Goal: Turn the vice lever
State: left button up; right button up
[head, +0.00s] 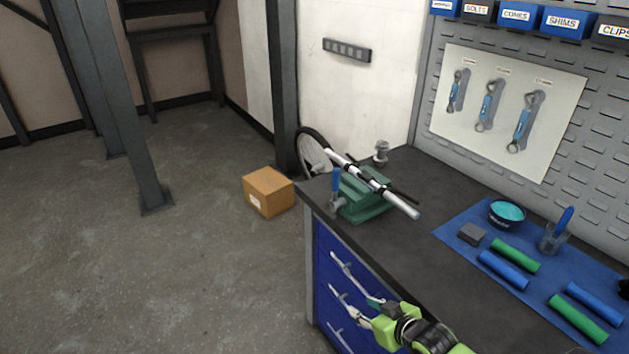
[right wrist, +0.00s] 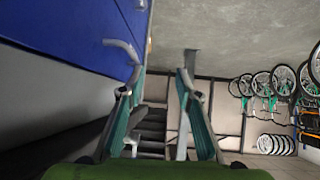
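A green vice (head: 362,206) stands on the near-left corner of the dark workbench. A lever with a blue grip (head: 336,182) stands roughly upright at the vice's left side, above a metal fitting. A silver tube (head: 402,206) lies across the vice's top, seemingly held in its jaws. My right gripper (head: 362,305) is in front of the bench's drawers, below and apart from the vice and lever. In the right wrist view its two fingers (right wrist: 162,85) are spread with nothing between them. The vice does not show in the right wrist view. My left gripper is not in view.
The workbench (head: 400,245) has blue drawers (head: 345,275) with protruding handles. A blue mat (head: 470,222) with green and blue grips, a bowl and a cup lies at right. A cardboard box (head: 268,192) and a wheel (head: 312,150) are beyond the bench. The floor at left is mostly free.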

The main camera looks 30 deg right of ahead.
jog(key=w+a+r+t, duration=0.1)
jog(key=w+r+t, duration=0.15)
jog(key=r, duration=0.65)
jog(key=t+y, duration=0.2)
jog(key=t, duration=0.3)
send_near(339, 179)
jog(key=shift+w+a+r, duration=0.1)
jog(key=shift+w+a, duration=0.15)
jog(key=shift+w, duration=1.55)
jog(key=shift+w+a, duration=0.2)
jog(key=shift+w, duration=1.65)
jog(key=shift+w+a+r, duration=0.1)
jog(key=shift+w+a, duration=0.15)
jog(key=shift+w, duration=1.55)
grip_shut()
